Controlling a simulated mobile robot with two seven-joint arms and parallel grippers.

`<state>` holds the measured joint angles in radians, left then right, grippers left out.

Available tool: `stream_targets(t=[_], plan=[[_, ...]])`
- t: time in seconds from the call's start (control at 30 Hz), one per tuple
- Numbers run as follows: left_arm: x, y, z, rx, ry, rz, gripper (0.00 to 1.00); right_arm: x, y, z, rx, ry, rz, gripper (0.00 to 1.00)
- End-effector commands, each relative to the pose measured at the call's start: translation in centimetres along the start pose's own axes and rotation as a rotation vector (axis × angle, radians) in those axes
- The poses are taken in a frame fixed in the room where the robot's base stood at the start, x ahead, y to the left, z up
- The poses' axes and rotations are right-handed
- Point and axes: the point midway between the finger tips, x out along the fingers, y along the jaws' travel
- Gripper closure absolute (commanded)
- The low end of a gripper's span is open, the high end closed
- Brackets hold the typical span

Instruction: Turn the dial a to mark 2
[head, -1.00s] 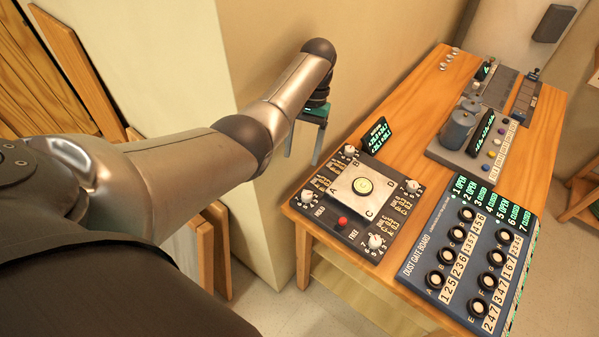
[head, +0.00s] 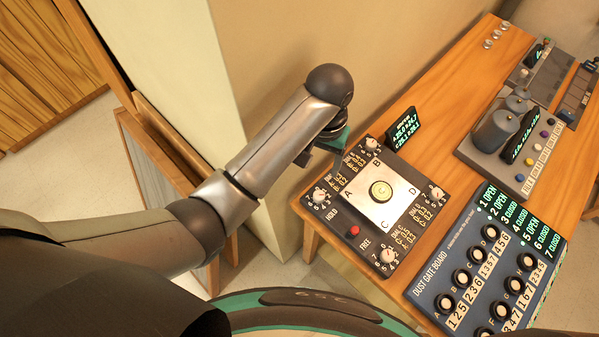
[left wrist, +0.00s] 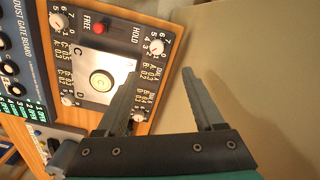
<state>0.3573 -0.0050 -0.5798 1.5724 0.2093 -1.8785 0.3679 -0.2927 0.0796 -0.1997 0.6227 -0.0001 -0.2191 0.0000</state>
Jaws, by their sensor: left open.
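The left-hand dial (head: 319,195) on the dark panel (head: 395,265) is a pale knob beside the letter A and the HOLD label. I take it as dial a; its pointer setting is too small to read. Numbers ring the dial. The dial also shows in the left wrist view (left wrist: 156,47), just past the gap between my fingertips. My left gripper (head: 320,158) is open and empty, above and behind the panel's left corner, apart from the dial. In the left wrist view its two fingers (left wrist: 160,72) are spread wide. My right gripper is not in view.
The panel carries other corner dials, a red button (head: 354,231) and a white plate (head: 395,208) with a round gauge. A small display (head: 403,125) stands behind it. The dust gate board (head: 440,265) lies to the right. A wall rises behind the table (head: 450,95).

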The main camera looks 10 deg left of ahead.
Motion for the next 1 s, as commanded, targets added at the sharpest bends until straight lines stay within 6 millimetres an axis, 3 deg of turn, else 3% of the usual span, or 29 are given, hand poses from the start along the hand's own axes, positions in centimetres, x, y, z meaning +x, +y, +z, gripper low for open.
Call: stream_targets(t=[0.13,0.27,0.43,0.7,1.0], plan=[[-0.1,1.3,0.4,0.017,0.01,0.012,0.31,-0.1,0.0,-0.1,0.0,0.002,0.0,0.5],[1.4,1.3,0.4,0.017,0.007,0.011,0.31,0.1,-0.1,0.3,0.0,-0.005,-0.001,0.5],[4.7,1.2,0.4,0.016,0.005,0.009,0.31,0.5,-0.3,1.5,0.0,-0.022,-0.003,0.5],[10.0,1.3,0.3,0.016,0.007,0.009,0.31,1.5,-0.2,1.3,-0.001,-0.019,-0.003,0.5],[14.0,1.3,0.2,0.016,0.008,0.01,0.31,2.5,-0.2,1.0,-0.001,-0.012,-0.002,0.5]])
